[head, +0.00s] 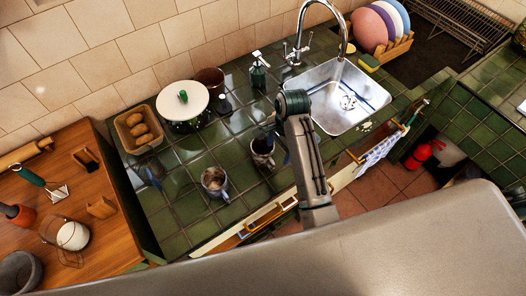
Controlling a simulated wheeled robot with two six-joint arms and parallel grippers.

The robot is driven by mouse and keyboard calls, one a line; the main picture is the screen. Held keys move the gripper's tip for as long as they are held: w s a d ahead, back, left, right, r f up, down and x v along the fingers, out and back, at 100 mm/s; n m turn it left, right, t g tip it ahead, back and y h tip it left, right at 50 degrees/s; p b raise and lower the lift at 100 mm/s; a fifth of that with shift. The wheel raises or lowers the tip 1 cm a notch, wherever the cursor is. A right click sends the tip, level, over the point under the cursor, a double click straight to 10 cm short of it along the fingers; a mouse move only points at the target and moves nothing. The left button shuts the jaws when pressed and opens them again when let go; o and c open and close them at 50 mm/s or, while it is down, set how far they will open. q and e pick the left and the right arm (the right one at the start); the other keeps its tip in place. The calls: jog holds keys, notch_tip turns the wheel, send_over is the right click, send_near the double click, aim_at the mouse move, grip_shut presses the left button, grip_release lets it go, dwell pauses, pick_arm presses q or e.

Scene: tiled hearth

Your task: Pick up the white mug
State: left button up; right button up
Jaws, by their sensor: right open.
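Two small mugs stand upright on the green tiled counter. One pale mug (262,160) is near the middle, partly covered by my right gripper. The other pale mug (214,184) stands to its left, nearer the counter's front edge, and looks brownish inside. I cannot tell which of them is the white one. My right gripper (275,141) is open and comes down from the arm's end over the middle mug. Its fingers appear at that mug's rim; whether they touch it is too small to tell. My left gripper is not in view.
A white-lidded pot (183,101), a bread basket (138,130) and a green soap bottle (258,74) stand toward the wall. The sink (345,95) with its tall tap is to the right. Bare tiles lie around the left mug.

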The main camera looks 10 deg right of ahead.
aim_at(270, 168)
jog(key=a+f+b, duration=0.1)
jog(key=w+f+m+b, duration=0.1)
jog(key=b, duration=0.1)
jog(key=shift+w+a+f, duration=0.2)
jog(key=shift+a, duration=0.2)
jog(key=shift+a+f+p, duration=0.15)
jog(key=shift+f+p, duration=0.6)
jog(key=shift+f, duration=0.05)
jog(key=shift+s+f+p, duration=0.15)
jog(key=shift+f+p, duration=0.25)
jog(key=shift+f, duration=0.1)
jog(key=f, duration=0.1)
jog(key=f+p, duration=0.2)
jog(key=shift+s+f, duration=0.3)
jog(key=shift+a+f, duration=0.15)
jog(key=shift+f, duration=0.4)
jog(key=c, duration=1.3)
jog(key=shift+r, duration=0.1)
